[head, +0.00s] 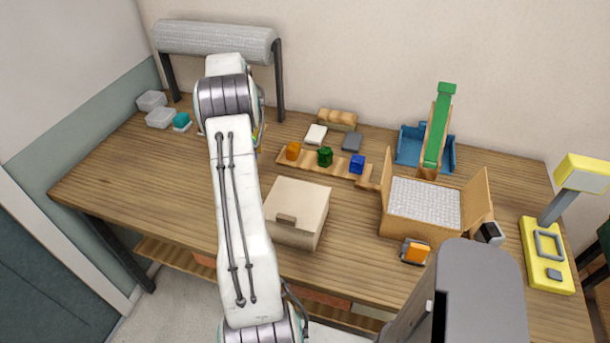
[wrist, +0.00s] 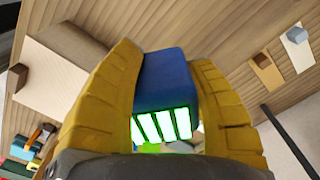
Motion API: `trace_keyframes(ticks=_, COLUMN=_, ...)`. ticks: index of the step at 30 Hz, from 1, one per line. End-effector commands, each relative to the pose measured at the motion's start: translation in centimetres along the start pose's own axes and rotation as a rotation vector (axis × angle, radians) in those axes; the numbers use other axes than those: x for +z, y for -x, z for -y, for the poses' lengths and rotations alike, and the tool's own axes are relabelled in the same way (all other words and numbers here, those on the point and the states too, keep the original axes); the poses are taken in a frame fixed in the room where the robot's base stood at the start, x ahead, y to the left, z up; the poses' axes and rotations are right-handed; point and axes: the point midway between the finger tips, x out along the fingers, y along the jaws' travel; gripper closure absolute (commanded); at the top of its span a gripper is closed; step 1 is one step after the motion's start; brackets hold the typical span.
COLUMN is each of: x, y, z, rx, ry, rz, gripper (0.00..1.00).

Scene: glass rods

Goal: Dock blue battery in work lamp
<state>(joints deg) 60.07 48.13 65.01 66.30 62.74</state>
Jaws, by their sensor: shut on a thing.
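In the wrist view, my gripper (wrist: 165,62) has its two yellow fingers shut on the sides of a blue battery (wrist: 166,80). Its near end shows several lit green bars. In the head view my gripper is mostly hidden behind my white arm, so the held battery cannot be made out there. The yellow work lamp (head: 535,262) stands at the far right of the bench, well apart from my gripper. Its base has a grey square frame (head: 548,244), and a grey post carries the yellow head (head: 588,173).
A wooden strip (head: 340,172) holds orange, green and blue blocks. A cream box (head: 297,212), an open carton (head: 385,218) and an orange-faced device (head: 415,252) stand between my arm and the lamp. A green ramp (head: 438,125) rises behind. The bench's left front is clear.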

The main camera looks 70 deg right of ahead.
Motion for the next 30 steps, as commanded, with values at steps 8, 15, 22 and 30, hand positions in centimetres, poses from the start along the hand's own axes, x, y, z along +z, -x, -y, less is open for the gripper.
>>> trace_keyframes(ticks=8, x=-11.4, y=-1.1, z=-6.2, rx=-0.001, ry=-0.485, rz=-0.003, gripper=0.87)
trace_keyframes(ticks=15, x=-17.2, y=-3.4, z=-11.2, rx=-0.002, ry=-0.771, rz=-0.005, gripper=0.87)
trace_keyframes(ticks=22, x=-19.7, y=-4.6, z=-13.8, rx=-0.003, ry=-0.910, rz=-0.007, gripper=0.87)
trace_keyframes(ticks=30, x=-20.3, y=-8.0, z=-14.7, rx=0.001, ry=-0.950, rz=-0.004, gripper=0.87)
